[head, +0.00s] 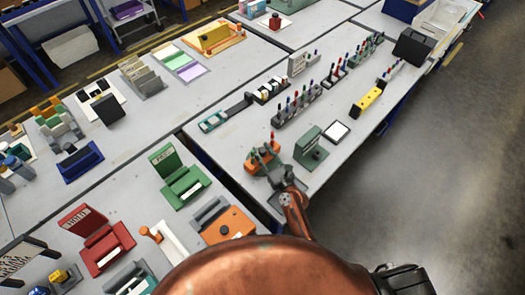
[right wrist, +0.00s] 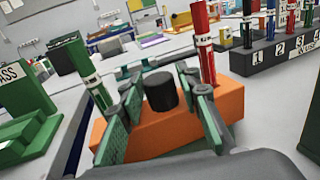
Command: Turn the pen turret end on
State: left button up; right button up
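The pen turret (right wrist: 170,133) is an orange block with a black round knob (right wrist: 160,91) on top. A green pen (right wrist: 91,75) stands at its left end, tilted, and a red pen (right wrist: 204,45) stands upright at its right end. In the head view the turret (head: 256,166) is small and partly covered by my right gripper (head: 266,158). In the right wrist view my right gripper (right wrist: 161,110) is open, one finger on each side of the knob. Gaps show between fingers and knob; contact with the block cannot be judged. My left gripper is not in view.
A dark numbered rack (head: 297,106) with several pens stands behind the turret. A green stand (head: 309,150) is close at its right, with a white-topped plate (head: 336,132) beyond. A green PASS fixture (head: 181,180) stands across the table gap to the left.

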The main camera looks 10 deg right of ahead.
jog(key=c, duration=0.6)
grip_shut()
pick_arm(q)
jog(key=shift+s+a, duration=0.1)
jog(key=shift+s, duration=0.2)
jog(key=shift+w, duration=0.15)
